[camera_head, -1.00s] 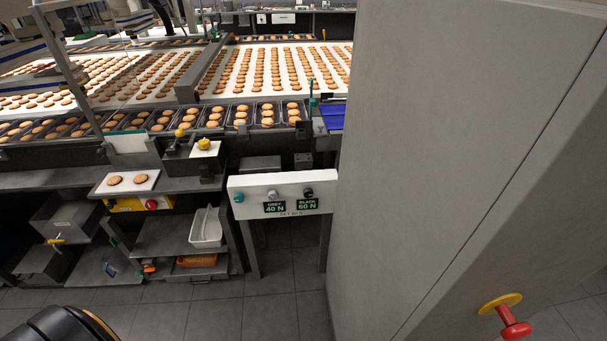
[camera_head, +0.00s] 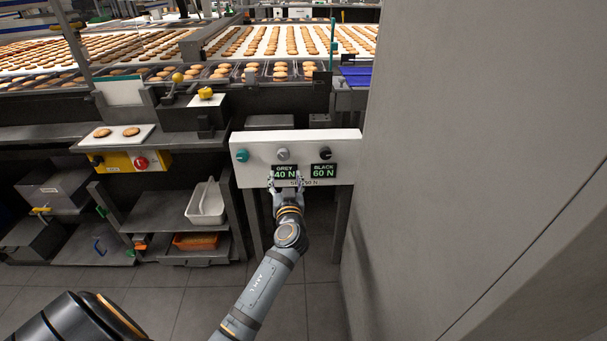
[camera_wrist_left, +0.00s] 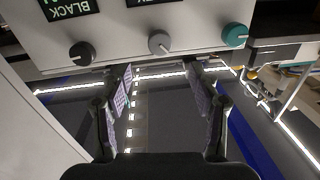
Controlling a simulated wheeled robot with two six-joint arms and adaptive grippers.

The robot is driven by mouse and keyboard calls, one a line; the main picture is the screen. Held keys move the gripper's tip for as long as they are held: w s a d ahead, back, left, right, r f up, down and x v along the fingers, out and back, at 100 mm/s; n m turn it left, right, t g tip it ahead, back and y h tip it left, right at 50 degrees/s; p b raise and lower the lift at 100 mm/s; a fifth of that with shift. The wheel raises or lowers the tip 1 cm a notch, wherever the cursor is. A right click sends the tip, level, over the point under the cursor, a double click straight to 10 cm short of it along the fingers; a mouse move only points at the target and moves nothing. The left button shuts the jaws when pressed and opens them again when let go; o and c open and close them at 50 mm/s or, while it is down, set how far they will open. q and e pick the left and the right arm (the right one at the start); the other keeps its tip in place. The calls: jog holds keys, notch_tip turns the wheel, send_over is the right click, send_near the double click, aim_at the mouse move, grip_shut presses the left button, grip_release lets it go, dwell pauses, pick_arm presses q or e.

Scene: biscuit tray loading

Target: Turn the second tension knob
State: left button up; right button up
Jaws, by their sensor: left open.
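A white control panel (camera_head: 300,146) carries three knobs in a row. A teal knob (camera_head: 242,155) is on the left, a grey knob (camera_head: 283,154) in the middle and a black knob (camera_head: 325,153) on the right. Below them, displays read GREY 40 N (camera_head: 284,171) and BLACK 60 N (camera_head: 322,170). My left gripper (camera_head: 286,181) is open and empty, in front of the grey display and below the grey knob. In the left wrist view the panel is upside down. The grey knob (camera_wrist_left: 160,44) lies ahead between the open fingers (camera_wrist_left: 163,85), apart from them.
A tall grey wall (camera_head: 480,120) stands close on the right. Left of the panel are a yellow box (camera_head: 118,162) with a red button, a white plate with biscuits (camera_head: 117,137) and a white bin (camera_head: 206,203). The biscuit conveyor (camera_head: 290,43) runs behind.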

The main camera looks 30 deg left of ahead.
aim_at(284, 157)
pick_arm(q)
jog(key=x, duration=0.9)
jog(key=shift+w+a, duration=0.1)
jog(key=shift+w, duration=0.05)
jog(key=shift+w+a, duration=0.3)
jog(key=shift+w, duration=0.2)
jog(key=shift+c, duration=0.2)
jog(key=c, duration=1.1)
jog(key=shift+f, duration=0.1)
jog(key=shift+c, duration=0.2)
